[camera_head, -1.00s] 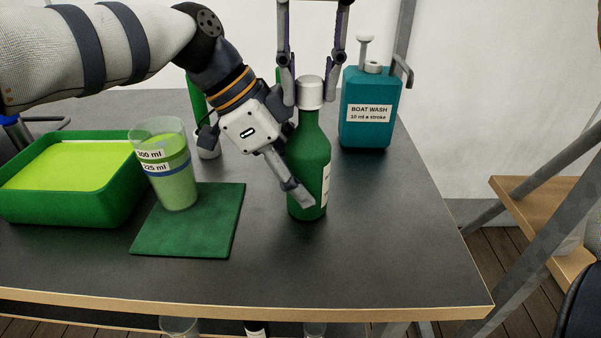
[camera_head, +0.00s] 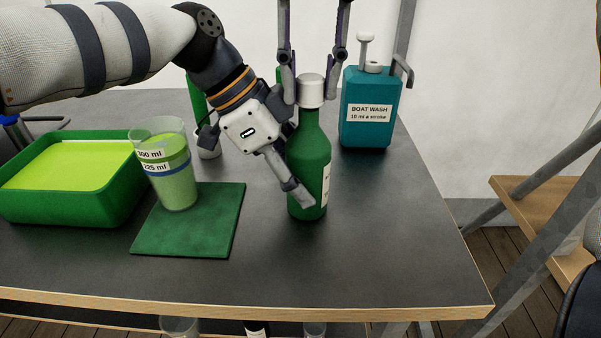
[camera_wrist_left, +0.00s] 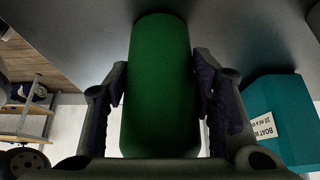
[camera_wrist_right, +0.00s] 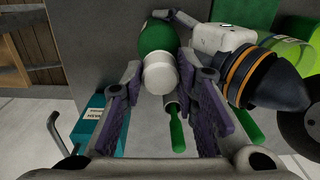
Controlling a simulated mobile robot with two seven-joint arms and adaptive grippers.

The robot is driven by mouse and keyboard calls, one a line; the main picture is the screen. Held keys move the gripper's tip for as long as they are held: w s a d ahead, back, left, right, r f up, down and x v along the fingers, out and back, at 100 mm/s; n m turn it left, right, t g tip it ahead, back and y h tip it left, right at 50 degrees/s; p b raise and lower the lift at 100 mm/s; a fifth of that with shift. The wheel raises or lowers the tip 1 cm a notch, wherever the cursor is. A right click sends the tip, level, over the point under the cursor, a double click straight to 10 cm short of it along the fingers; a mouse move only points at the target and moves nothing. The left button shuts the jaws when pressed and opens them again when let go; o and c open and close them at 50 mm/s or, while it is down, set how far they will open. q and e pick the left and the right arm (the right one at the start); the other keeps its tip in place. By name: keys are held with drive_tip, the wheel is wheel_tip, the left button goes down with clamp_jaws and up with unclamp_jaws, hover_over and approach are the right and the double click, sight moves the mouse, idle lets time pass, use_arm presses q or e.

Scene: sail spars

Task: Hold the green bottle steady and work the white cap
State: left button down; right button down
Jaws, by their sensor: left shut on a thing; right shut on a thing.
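The green bottle (camera_head: 311,150) stands upright on the dark tabletop, with part of a white label at its right edge. My left gripper (camera_head: 301,192) is shut on the bottle's body from the side; one finger shows across its front, and the left wrist view shows the bottle (camera_wrist_left: 158,85) between both fingers. The white cap (camera_head: 311,88) sits at the top of the bottle's neck. My right gripper (camera_head: 311,97) comes from above and is shut on the cap, with a finger on either side. The cap (camera_wrist_right: 160,76) also shows between the fingers in the right wrist view. The threads are hidden.
A teal BOAT WASH pump bottle (camera_head: 367,130) stands close at the right. A clear cup (camera_head: 177,190) of green liquid is on a green mat (camera_head: 190,240). A green tray (camera_head: 70,208) is at the left. The front right tabletop is clear.

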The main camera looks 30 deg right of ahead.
use_arm(q)
drive_tip(key=shift+a+f, duration=0.1)
drive_tip(key=shift+f, duration=0.35)
idle(1.6)
drive_tip(key=shift+r, duration=0.1)
idle(1.1)
drive_tip(key=c, duration=0.6)
unclamp_jaws()
drive_tip(key=shift+w+r, duration=0.1)
drive_tip(key=shift+r, duration=0.1)
drive_tip(key=shift+r, duration=0.1)
